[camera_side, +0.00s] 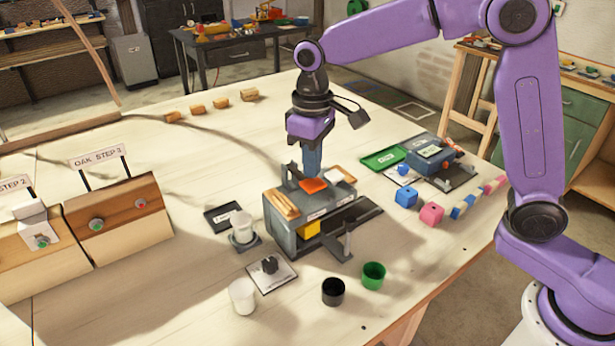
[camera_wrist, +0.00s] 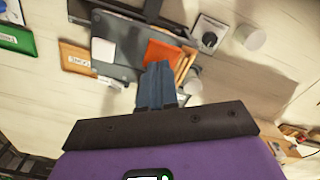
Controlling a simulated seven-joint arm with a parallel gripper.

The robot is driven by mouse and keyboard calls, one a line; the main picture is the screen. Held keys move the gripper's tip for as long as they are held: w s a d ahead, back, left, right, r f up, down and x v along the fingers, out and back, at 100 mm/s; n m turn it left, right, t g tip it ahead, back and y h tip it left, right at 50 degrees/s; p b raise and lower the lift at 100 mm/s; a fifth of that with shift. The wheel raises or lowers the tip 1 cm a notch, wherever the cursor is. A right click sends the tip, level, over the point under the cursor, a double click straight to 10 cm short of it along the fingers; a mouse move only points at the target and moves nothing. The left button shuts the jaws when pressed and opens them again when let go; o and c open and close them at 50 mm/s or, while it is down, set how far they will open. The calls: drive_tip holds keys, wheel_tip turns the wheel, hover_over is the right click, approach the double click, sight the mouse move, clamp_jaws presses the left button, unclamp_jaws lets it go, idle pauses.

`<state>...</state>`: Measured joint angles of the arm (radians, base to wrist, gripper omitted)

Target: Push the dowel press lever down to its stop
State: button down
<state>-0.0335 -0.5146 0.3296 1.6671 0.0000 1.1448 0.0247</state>
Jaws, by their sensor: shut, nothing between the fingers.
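A grey box-shaped device (camera_side: 283,232), which looks like the dowel press, stands mid-table with a small label on its front. On its top are wooden strips, an orange piece (camera_side: 314,186) and a white piece. A grey upright handle (camera_side: 347,241) stands at its front right; I cannot tell whether this is the lever. My gripper (camera_side: 312,172) points down with fingers shut and empty, just above or at the orange piece; contact is unclear. In the wrist view the blue-grey fingertips (camera_wrist: 158,68) overlap the near edge of the orange piece (camera_wrist: 165,50), hiding part of it.
White (camera_side: 242,297), black (camera_side: 333,292) and green (camera_side: 373,275) cups stand in front. A knob on a plate (camera_side: 270,268) sits front left. Coloured blocks (camera_side: 431,214), a green tray (camera_side: 383,158) and another grey device lie right. Wooden step panels (camera_side: 118,218) stand left.

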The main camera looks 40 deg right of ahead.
sight(313, 182)
drive_tip(key=shift+f, duration=2)
idle(0.8)
drive_tip(key=shift+r, duration=4.55)
drive_tip(key=shift+s, duration=0.1)
drive_tip(key=s+d+f+n, duration=0.2)
drive_tip(key=s+d, duration=0.3)
drive_tip(key=s, duration=0.4)
drive_tip(key=s+d+f+n, duration=0.2)
drive_tip(key=s+d+f, duration=0.1)
drive_tip(key=s, duration=0.7)
drive_tip(key=s+d+f+n, duration=0.2)
drive_tip(key=s+d, duration=0.4)
drive_tip(key=s, duration=0.4)
drive_tip(key=shift+d+f+n, duration=0.3)
drive_tip(key=shift+d+f, duration=0.05)
drive_tip(key=shift+f, duration=0.25)
drive_tip(key=shift+w, duration=0.1)
